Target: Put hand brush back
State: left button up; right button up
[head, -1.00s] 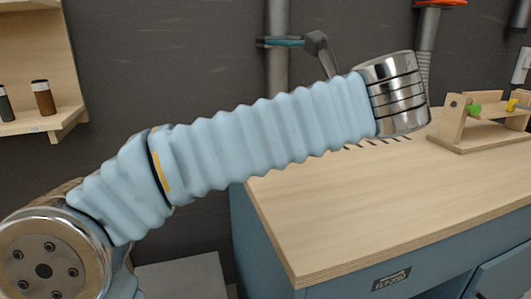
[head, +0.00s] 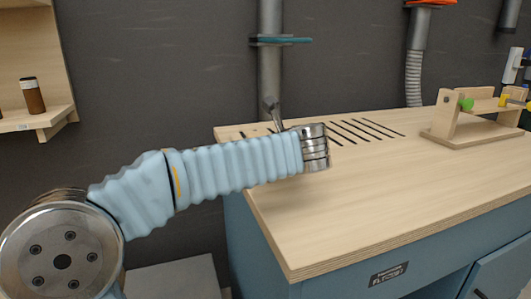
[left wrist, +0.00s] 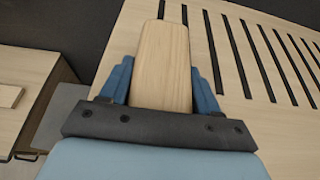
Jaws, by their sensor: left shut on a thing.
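In the left wrist view my left gripper (left wrist: 162,92) is shut on a flat pale wooden piece (left wrist: 163,60), which I take for the hand brush. Its blue fingers press on both sides of the wood. No bristles show. The piece is over the slotted far part of the bench top (head: 380,190). I cannot tell how high above the top it is. In the head view my left arm comes in from the left and its silver wrist hides most of the gripper and the brush. My right gripper is in neither view.
Dark slots (head: 365,130) cut the bench top at the back. A grey pipe (head: 270,70) runs down the wall behind it. A wooden rack (head: 470,120) with green and yellow parts stands at the right. A shelf (head: 35,118) with a brown jar is at left. The front bench top is clear.

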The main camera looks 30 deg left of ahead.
pick_arm(q)
jog(key=shift+f, duration=0.15)
jog(key=o, duration=1.2)
jog(key=shift+r, duration=0.2)
jog(key=v, duration=1.2)
jog(key=shift+s+f, duration=0.1)
